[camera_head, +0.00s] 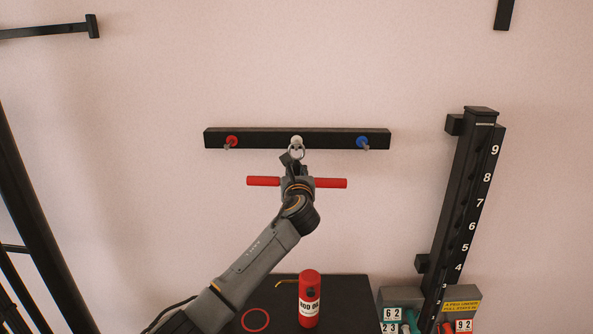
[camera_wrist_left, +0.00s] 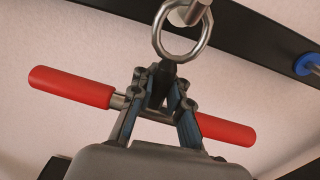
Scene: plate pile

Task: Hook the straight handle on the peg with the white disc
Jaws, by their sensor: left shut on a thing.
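The straight handle (camera_head: 331,183) is a bar with red grips and a metal ring at its middle. In the left wrist view its left red grip (camera_wrist_left: 70,87) and its ring (camera_wrist_left: 206,38) show clearly. My left gripper (camera_head: 293,163) is shut on the middle of the bar, also in the left wrist view (camera_wrist_left: 165,106). The peg with the white disc (camera_head: 297,140) is the middle one on the black wall rail (camera_head: 265,138). The ring appears around the end of the peg (camera_wrist_left: 188,13); whether it rests on it I cannot tell. My right gripper is not in view.
A peg with a red disc (camera_head: 231,141) is on the left and one with a blue disc (camera_head: 362,142) on the right. Below are a black table (camera_head: 346,300), a red bottle (camera_head: 309,298) and a red ring (camera_head: 255,320). A numbered black post (camera_head: 463,205) stands at right.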

